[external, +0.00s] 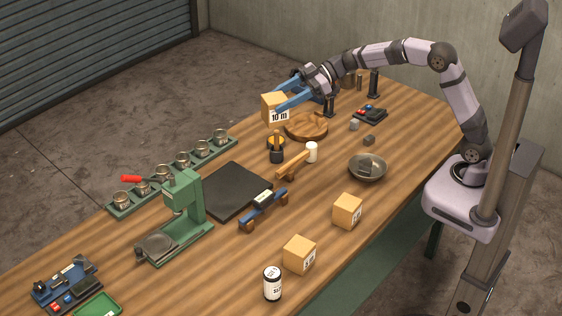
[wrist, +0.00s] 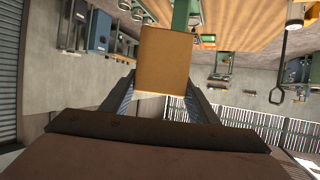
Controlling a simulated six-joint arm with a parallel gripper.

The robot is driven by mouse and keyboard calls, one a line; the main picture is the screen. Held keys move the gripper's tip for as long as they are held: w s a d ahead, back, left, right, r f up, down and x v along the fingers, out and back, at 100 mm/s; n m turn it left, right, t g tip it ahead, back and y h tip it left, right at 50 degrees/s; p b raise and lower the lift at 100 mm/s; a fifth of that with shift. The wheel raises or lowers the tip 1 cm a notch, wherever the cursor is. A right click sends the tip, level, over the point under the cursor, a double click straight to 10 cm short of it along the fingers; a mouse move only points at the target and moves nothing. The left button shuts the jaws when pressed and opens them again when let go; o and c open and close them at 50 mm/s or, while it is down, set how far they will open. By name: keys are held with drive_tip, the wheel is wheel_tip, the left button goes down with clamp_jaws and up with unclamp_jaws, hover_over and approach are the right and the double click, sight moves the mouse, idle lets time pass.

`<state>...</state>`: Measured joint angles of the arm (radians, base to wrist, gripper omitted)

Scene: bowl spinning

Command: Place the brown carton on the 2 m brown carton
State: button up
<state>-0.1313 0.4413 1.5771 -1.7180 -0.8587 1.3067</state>
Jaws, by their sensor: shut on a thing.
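A brown carton with a "10 m" label (external: 271,107) is held between the blue fingers of my gripper (external: 279,98), raised above the far part of the table. It also shows in the wrist view (wrist: 163,62), with a finger on each side. Two more brown cartons rest on the table at the near right. One (external: 347,211) shows a label I cannot read clearly. The other (external: 299,254) has a label on its front that is too small to read with certainty. I cannot tell which one is the 2 m carton.
A round wooden tray (external: 306,133) lies below and right of the held carton. A grey bowl (external: 367,168) stands near the right edge. A white-and-black jar (external: 272,284) stands beside the nearer carton. A green press (external: 185,210) and black slab (external: 228,193) occupy the middle left.

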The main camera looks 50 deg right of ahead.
drive_tip(key=s+d+p, duration=0.1)
drive_tip(key=s+d, duration=0.2)
drive_tip(key=d, duration=0.1)
drive_tip(key=n+g+y, duration=0.2)
drive_tip(key=n+g, duration=0.4)
hover_over(351, 199)
wheel_tip(351, 199, down, 9)
drive_tip(key=shift+p, duration=0.3)
drive_tip(key=shift+f, duration=0.15)
drive_tip(key=shift+f, duration=4.85)
drive_tip(key=shift+f, duration=0.15)
